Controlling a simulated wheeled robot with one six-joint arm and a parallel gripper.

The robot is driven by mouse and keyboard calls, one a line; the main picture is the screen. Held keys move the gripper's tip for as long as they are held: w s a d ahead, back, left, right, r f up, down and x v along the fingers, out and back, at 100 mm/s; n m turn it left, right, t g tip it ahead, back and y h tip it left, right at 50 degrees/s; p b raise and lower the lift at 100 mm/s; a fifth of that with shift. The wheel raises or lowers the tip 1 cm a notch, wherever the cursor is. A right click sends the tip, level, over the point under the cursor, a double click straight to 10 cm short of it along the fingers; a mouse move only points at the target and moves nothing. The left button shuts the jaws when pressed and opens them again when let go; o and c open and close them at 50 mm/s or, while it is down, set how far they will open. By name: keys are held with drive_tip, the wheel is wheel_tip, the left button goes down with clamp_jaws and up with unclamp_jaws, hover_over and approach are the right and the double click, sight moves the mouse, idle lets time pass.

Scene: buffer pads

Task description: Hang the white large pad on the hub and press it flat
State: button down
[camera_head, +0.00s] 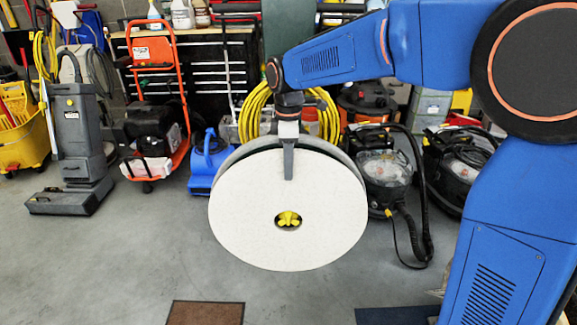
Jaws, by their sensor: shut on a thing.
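The white large pad (245,215) is a round disc facing me in the middle of the view. Its centre hole frames the yellow hub (288,219), which shows through it. My gripper (288,170) comes down from above and is shut on the pad's top edge, with one grey finger in front of the pad's face. The other finger is hidden behind the pad. A grey round rim (262,146) shows behind the pad's top edge, with a dark gap between them. How deep the hub sits in the hole cannot be told.
My blue arm fills the right side. A grey upright floor machine (77,140), an orange hand truck (155,100) and a black vacuum (388,170) stand behind. A brown mat (205,312) lies in front. The grey floor (110,255) at left is clear.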

drive_tip(key=c, duration=2.2)
unclamp_jaws()
drive_tip(key=shift+w+r, duration=0.25)
drive_tip(key=shift+r, duration=0.65)
drive_tip(key=shift+c, duration=0.9)
drive_tip(key=shift+w+r, duration=0.1)
drive_tip(key=shift+w+r, duration=0.25)
drive_tip(key=shift+r, duration=0.65)
drive_tip(key=shift+w+r, duration=0.2)
drive_tip(key=shift+r, duration=0.65)
drive_tip(key=o, duration=0.9)
